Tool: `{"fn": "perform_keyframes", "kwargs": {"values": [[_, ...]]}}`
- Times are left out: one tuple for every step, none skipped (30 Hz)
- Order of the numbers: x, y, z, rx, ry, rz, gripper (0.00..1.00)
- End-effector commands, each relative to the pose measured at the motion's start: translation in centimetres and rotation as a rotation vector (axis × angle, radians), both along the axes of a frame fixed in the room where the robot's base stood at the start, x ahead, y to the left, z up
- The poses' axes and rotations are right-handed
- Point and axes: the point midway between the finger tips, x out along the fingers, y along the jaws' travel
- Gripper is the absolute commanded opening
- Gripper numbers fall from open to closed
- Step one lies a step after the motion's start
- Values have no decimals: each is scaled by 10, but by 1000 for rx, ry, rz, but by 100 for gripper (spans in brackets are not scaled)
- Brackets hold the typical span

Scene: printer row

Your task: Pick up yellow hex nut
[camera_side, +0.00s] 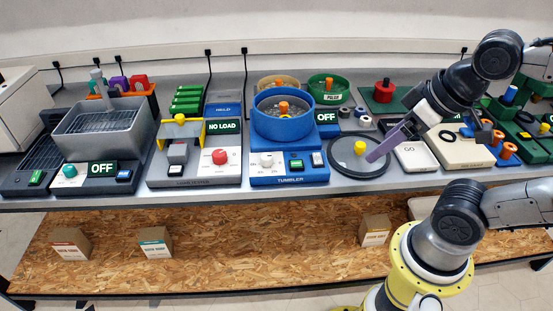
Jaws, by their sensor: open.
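A small yellow piece (360,148), which looks like the yellow hex nut, sits on a round grey plate with a dark rim (334,155) on the bench. My gripper (373,156) reaches down from the upper right with long purple fingers. Its tips are just right of the yellow piece and slightly nearer the front in the picture. The gripper is open, and nothing shows between its fingers. I cannot tell whether the tips touch the plate. The fingers overlap in this view.
A blue tumbler (283,128) stands left of the plate, and a load tester (205,160) farther left. A white panel marked GO (413,158) lies close to the right of my fingers. A green bowl (327,88) and small rings (364,121) sit behind. The bench's front edge is close.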

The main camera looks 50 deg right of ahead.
Motion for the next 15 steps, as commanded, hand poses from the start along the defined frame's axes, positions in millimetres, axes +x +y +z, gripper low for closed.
{"fn": "perform_keyframes", "kwargs": {"values": [[0,0,0,0,0,0,75],[0,0,0,0,0,0,69],[0,0,0,0,0,1,62],[0,0,0,0,0,1,58],[0,0,0,0,0,1,58],[0,0,0,0,0,1,58],[0,0,0,0,0,1,58],[0,0,0,0,0,1,58],[0,0,0,0,0,1,58],[0,0,0,0,0,1,58],[0,0,0,0,0,1,58],[0,0,0,1,0,-2,58],[0,0,0,3,0,-6,58],[0,0,0,8,1,-14,58],[-1,0,0,17,6,-32,58]]}}
